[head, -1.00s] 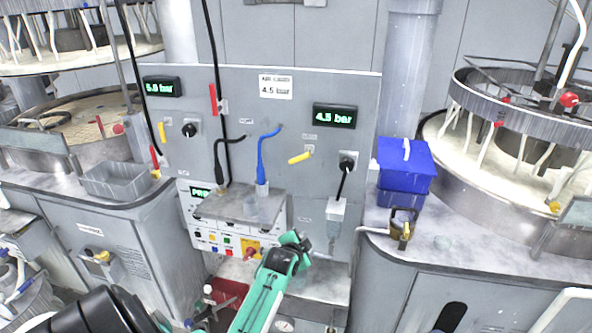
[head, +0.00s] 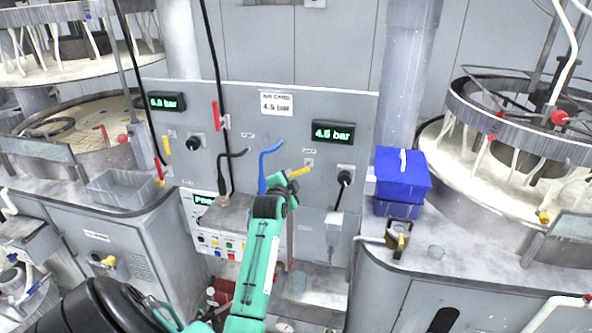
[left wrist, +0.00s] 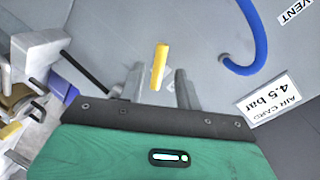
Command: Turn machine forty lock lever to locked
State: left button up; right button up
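A yellow lever (head: 300,172) on the right part of the grey panel (head: 270,135) slants down to the left from its pivot. My left gripper (head: 288,187) is right at its lower left end. In the left wrist view, the two fingers of my left gripper (left wrist: 159,75) are apart, and the yellow lever (left wrist: 158,66) shows in the gap between them, with space on both sides. The small labels by the levers are too small to read. My right gripper is not in view.
A blue hose (head: 266,160) and a black hose (head: 228,165) hang left of my left gripper. A blue box (head: 402,175) stands on the right counter. A red handle (head: 214,108) is higher up.

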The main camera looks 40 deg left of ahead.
aim_at(295, 174)
pick_arm(q)
jog(key=p+x, duration=0.1)
jog(key=x, duration=0.3)
jog(key=shift+w+a+p, duration=0.15)
jog(key=shift+w+p, duration=0.2)
jog(key=shift+x, duration=0.8)
jog(key=shift+c, duration=0.4)
